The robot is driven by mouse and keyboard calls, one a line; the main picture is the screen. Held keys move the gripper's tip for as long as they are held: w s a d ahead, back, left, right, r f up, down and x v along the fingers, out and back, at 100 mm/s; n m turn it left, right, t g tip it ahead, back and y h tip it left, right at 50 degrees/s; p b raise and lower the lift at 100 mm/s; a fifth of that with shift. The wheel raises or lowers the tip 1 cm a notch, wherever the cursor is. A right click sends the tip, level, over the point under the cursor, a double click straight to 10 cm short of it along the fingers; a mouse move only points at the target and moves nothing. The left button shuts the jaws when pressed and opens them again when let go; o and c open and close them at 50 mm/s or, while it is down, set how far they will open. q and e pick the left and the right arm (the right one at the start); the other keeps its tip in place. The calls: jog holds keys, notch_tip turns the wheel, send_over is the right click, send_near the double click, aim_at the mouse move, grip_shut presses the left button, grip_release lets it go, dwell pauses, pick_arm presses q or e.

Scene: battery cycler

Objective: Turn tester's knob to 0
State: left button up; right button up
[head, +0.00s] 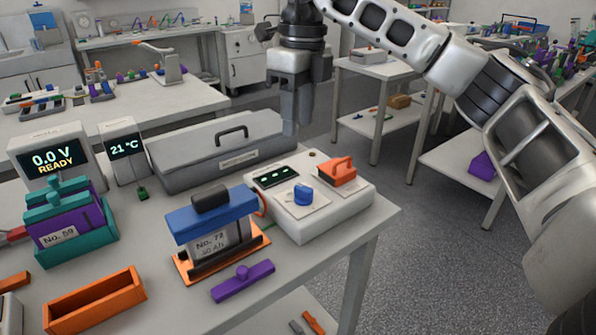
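The tester (350,205) is a white box at the right end of the near table. A blue knob (303,195) sits on a pale plate on its top; its exact setting is too small to read. Beside the knob are a dark panel (275,177) with small lit marks and an orange lever-like part (338,173). My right gripper (297,130) hangs fingers down, above and behind the tester, apart from the knob and holding nothing that I can see. Its fingers look close together, but I cannot tell the gap. My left gripper is not in view.
A battery labelled No. 72 (215,240) stands on an orange base left of the tester, with a purple bar (243,281) in front. A grey lidded case (220,150) lies behind. A display (55,160) reads 0.0 V READY; another (124,150) reads 21 °C.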

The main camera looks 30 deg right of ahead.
aim_at(306, 188)
jog(key=shift+m+h, duration=0.3)
jog(key=f, duration=0.4)
jog(key=d+f, duration=0.1)
jog(key=f, duration=0.9)
jog(key=shift+d+f, duration=0.2)
jog(key=shift+d, duration=0.2)
grip_shut()
